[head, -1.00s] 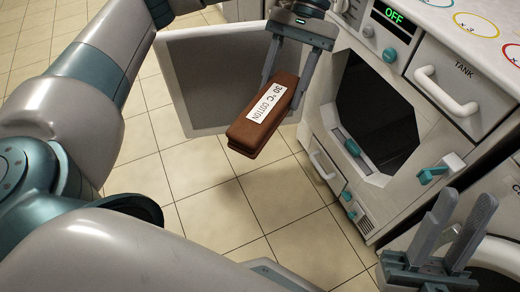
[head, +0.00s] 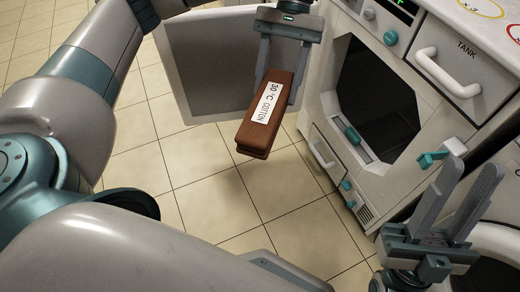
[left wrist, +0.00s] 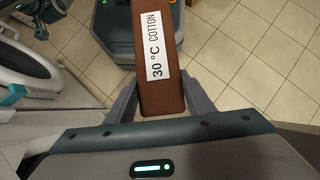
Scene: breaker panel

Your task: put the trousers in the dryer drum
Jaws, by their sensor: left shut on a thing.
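The trousers (head: 262,133) are a folded brown bundle with a white label reading "30 °C COTTON". My left gripper (head: 278,82) is shut on them and holds them above the floor, left of the dryer's opening. They also show between the fingers in the left wrist view (left wrist: 160,92). The dryer drum opening (head: 378,100) is a dark, eight-sided hole in a white front. Its door (head: 212,70) stands swung open to the left, behind my left gripper. The drum's inside is too dark to make out. My right gripper (head: 462,185) is open and empty at the lower right.
A tank drawer (head: 465,60) with a white handle is right of the opening. A teal latch (head: 430,160) sticks out at the opening's lower right. Another round-doored machine (head: 495,262) stands at the lower right. The tiled floor (head: 205,200) is clear.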

